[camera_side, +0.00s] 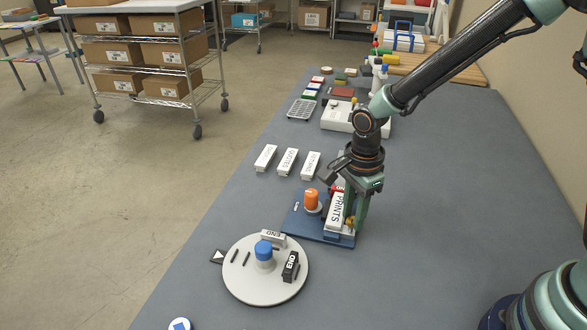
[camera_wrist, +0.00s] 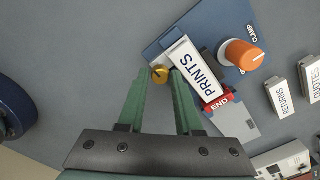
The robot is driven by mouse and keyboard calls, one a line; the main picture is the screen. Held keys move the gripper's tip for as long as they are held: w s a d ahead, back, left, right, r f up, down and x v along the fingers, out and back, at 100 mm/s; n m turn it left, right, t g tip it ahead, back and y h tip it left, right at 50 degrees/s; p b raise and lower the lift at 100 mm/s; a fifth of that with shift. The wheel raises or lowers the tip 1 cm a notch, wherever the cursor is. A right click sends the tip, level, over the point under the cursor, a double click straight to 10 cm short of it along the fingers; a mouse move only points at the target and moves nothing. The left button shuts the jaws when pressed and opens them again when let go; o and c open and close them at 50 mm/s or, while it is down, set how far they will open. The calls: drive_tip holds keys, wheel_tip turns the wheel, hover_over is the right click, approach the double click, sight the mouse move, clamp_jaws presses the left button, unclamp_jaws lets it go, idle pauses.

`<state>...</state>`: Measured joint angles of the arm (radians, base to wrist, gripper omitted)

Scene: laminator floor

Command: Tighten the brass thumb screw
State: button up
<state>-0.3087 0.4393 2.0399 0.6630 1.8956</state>
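The brass thumb screw (camera_wrist: 160,74) shows as a small gold knob beside the white PRINTS block (camera_wrist: 195,70). In the side view the screw (camera_side: 349,223) is at the near end of the PRINTS block (camera_side: 336,212), on a blue base plate (camera_side: 318,233). My gripper (camera_wrist: 160,76) points down with its two green fingers apart, one on each side of the screw. A small gap shows between the screw and each fingertip. In the side view my gripper (camera_side: 356,222) partly hides the block and the screw.
A round white plate (camera_side: 245,290) with a blue knob (camera_side: 264,250) lies to the front left. Several white label blocks (camera_side: 288,162) lie behind. The table's right side is clear.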

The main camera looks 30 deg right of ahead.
sight(353, 219)
drive_tip(key=shift+o, duration=1.3)
drive_tip(key=shift+r, duration=0.15)
wheel_tip(353, 219, up, 12)
drive_tip(key=s+d+r+n+t, duration=0.2)
drive_tip(key=s+d+r+n, duration=0.1)
drive_tip(key=n, duration=0.6)
drive_tip(key=s+d+r+n+t, duration=0.3)
drive_tip(key=s+d+r+n, duration=0.1)
drive_tip(key=d+n, duration=0.4)
drive_tip(key=shift+s+d+r+n+t, duration=0.2)
drive_tip(key=shift+r+n+t, duration=0.15)
drive_tip(key=shift+n, duration=0.25)
